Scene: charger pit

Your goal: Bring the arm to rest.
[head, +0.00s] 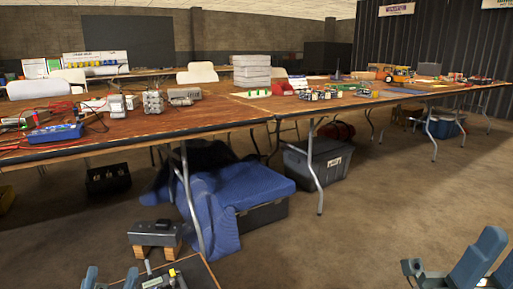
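My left gripper (111,279) is at the bottom edge, left of centre. Its two blue-grey fingertips stand apart with a gap between them, and I see nothing held there. The rest of it is cut off by the frame. Blue-grey parts of my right arm and gripper (478,262) show in the bottom right corner, partly cut off. I cannot tell how far its fingers are apart. A small dark-topped stand (203,274) is just right of my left gripper, with small grey and yellow items on it. A grey device (155,233) sits on wooden blocks behind it.
A long row of brown folding tables (215,113) crosses the view, bearing electronics, cables and tools. A blue cloth (243,181) drapes over a dark case (262,214) underneath. A grey bin (318,163) stands to its right. The concrete floor (345,235) between my grippers is clear.

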